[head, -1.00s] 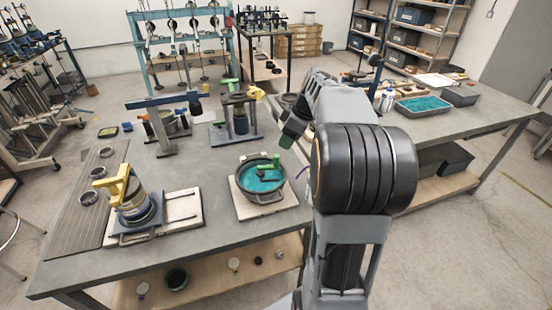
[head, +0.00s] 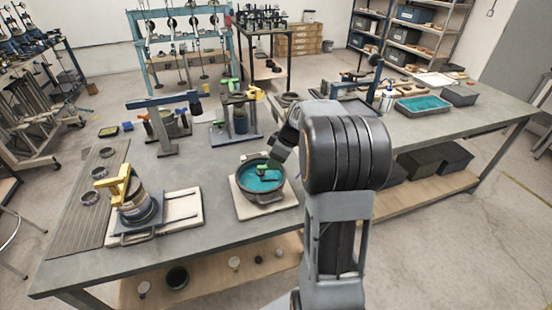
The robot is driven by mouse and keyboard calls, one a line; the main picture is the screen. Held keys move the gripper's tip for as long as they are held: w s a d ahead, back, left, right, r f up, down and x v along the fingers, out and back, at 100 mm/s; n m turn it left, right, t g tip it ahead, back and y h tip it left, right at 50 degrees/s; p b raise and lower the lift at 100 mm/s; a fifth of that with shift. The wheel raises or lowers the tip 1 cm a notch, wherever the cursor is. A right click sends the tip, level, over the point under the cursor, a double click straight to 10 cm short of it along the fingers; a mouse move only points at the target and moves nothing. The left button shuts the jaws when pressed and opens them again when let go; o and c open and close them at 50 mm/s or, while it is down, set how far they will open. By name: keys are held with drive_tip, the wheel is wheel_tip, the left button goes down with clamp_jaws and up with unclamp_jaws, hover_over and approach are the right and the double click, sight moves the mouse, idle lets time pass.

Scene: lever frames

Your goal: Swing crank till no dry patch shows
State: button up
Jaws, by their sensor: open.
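A round dark pan (head: 248,187) with teal contents (head: 256,181) sits on a pale board at the table's front middle. A small green crank (head: 262,169) shows in the pan, partly hidden behind my gripper. My gripper (head: 275,161) reaches down over the pan's back right side, close to the crank. It is open, but its fingertips are small and dark here, and I cannot tell whether they touch the crank or stand around it. The visible teal surface looks even. Its back right part is hidden, so I cannot tell whether a dry patch lies there.
A yellow-handled pot (head: 135,205) on a pale board stands to the left. A blue-grey stand (head: 164,130) and a device with a green top (head: 238,118) stand behind the pan. A teal tray (head: 424,104) lies at the right. The table's front edge is clear.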

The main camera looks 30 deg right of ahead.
drive_tip(key=shift+c, duration=0.4)
clamp_jaws()
